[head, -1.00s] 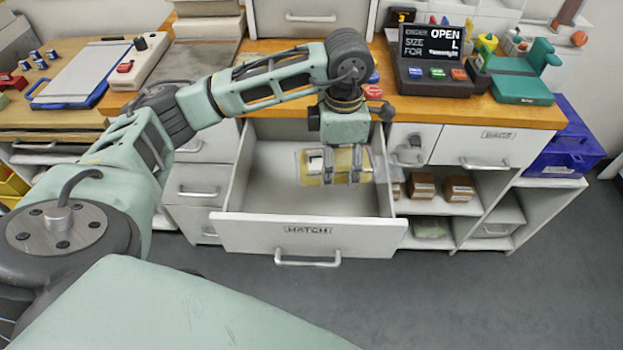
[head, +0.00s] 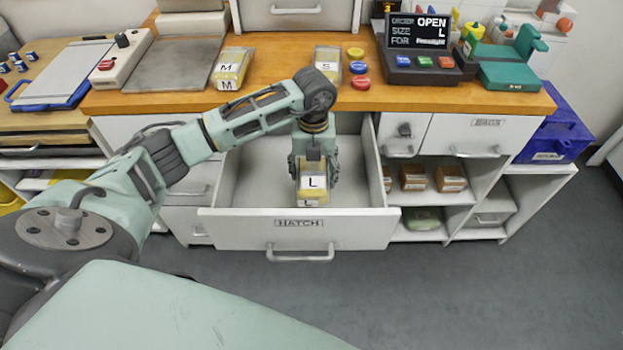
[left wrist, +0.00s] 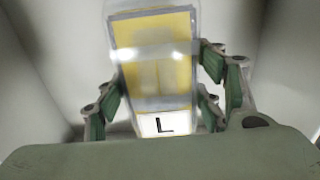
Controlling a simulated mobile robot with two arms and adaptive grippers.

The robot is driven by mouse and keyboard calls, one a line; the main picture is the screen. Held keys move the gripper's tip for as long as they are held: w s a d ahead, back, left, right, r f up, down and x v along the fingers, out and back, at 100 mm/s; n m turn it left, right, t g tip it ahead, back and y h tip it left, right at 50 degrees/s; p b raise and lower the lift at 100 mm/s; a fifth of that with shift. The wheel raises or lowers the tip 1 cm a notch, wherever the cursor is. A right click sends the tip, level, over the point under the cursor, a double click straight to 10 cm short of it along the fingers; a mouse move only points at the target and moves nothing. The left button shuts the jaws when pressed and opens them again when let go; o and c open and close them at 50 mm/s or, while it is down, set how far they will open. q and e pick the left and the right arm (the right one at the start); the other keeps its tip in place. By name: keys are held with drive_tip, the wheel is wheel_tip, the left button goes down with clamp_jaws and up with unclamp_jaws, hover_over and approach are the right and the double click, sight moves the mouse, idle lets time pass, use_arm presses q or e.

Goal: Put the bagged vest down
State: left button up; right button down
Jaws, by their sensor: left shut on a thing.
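The bagged vest (head: 312,183) is a yellow vest in a clear bag with a white L label. My left gripper (head: 314,172) is shut on it and holds it upright inside the open hatch drawer (head: 301,222). In the left wrist view the bagged vest (left wrist: 155,70) sits between the two fingers (left wrist: 165,95), its L label towards the palm. I cannot tell whether its lower end touches the drawer floor. No other item shows in the drawer. My right gripper is not in view.
Bagged vests marked M (head: 231,70) and S (head: 327,62) lie on the wooden counter (head: 290,88) above. An order display (head: 418,33) reads OPEN, L. Shelves with brown boxes (head: 413,178) stand right of the drawer.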

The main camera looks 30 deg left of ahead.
sight(313, 168)
use_arm(q)
drive_tip(key=shift+f, duration=2.05)
drive_tip(key=shift+f, duration=0.1)
drive_tip(key=o, duration=1.2)
wheel_tip(313, 168, up, 12)
drive_tip(key=shift+r+b, duration=0.15)
drive_tip(key=shift+b, duration=0.35)
